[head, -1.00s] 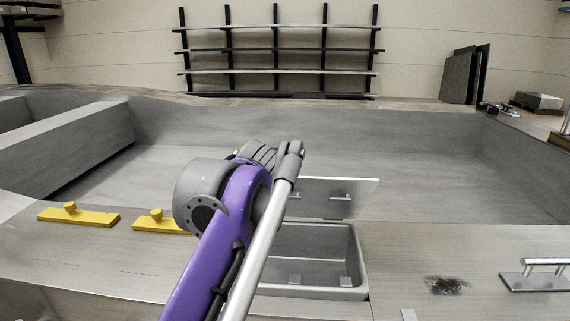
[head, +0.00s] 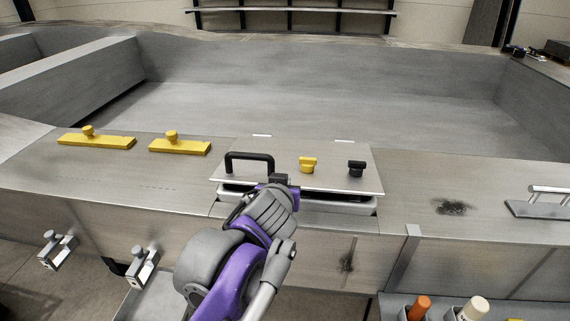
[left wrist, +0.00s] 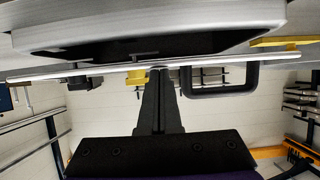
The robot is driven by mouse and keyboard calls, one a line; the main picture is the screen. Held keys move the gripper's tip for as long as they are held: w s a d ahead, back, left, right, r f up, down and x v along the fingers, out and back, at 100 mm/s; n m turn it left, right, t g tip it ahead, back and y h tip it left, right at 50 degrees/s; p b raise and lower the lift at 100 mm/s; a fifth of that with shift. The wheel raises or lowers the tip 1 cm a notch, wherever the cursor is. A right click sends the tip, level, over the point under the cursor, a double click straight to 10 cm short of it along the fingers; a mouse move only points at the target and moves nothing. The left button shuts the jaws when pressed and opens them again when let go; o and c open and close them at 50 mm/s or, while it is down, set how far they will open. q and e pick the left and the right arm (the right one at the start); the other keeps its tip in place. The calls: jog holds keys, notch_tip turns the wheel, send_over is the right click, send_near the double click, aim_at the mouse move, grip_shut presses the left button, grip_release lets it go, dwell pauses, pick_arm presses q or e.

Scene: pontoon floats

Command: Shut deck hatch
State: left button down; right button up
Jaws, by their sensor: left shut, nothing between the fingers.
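The deck hatch lid (head: 330,178) is a grey metal panel lying nearly flat over its opening. Its front edge stands raised above the grey hatch rim (head: 345,206), leaving a dark gap. On the lid are a black handle (head: 249,157), a yellow knob (head: 308,164) and a black knob (head: 356,168). My left gripper (head: 280,181) is at the lid's front edge, right of the handle. In the left wrist view its fingers (left wrist: 159,75) are shut and empty, with tips at the thin lid edge; the handle (left wrist: 221,82) is beside them. My right gripper is not in view.
Two yellow blocks with knobs (head: 97,139) (head: 179,145) lie on the deck left of the hatch. A metal handle (head: 540,203) stands at the right. Brackets (head: 57,248) (head: 142,265) are on the front face. Bottles (head: 471,309) stand low at the right.

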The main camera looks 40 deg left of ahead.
pick_arm(q)
jog(key=shift+s+d+f, duration=0.1)
jog(key=shift+s+f, duration=0.05)
jog(key=shift+f, duration=1.1)
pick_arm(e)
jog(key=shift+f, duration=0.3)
